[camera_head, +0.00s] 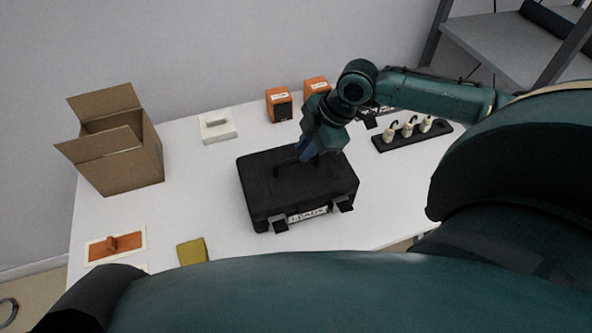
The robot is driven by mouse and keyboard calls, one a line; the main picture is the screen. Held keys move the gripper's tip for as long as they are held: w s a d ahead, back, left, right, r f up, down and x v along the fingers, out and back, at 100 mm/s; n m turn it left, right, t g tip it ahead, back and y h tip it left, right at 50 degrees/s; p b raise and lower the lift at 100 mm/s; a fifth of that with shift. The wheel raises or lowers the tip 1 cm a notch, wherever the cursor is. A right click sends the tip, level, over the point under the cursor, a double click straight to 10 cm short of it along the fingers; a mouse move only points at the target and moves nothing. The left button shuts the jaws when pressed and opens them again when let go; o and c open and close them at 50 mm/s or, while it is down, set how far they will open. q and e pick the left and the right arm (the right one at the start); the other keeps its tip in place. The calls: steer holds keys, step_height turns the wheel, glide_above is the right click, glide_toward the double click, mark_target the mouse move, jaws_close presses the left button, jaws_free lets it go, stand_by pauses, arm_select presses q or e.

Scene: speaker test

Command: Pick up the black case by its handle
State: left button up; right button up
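The black case (295,192) lies flat on the white table, with its two latches and a label on the side nearest me. Its handle (281,164) shows on top, partly hidden by my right gripper. My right gripper (308,154) points down from above, with its blue fingers at the right end of the handle. I cannot tell whether the fingers touch the handle or are closed around it. My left gripper is not in view.
An open cardboard box (132,166) stands at the left of the white table (195,205). Orange boxes (279,105) and a white block (217,125) stand behind the case. A black rack (410,136) with white pieces is at right.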

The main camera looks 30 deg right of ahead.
steer(key=x, duration=0.5)
steer(key=shift+s+f, duration=0.1)
steer(key=shift+c, duration=0.4)
jaws_close()
stand_by(0.7)
steer(key=shift+r, duration=0.2)
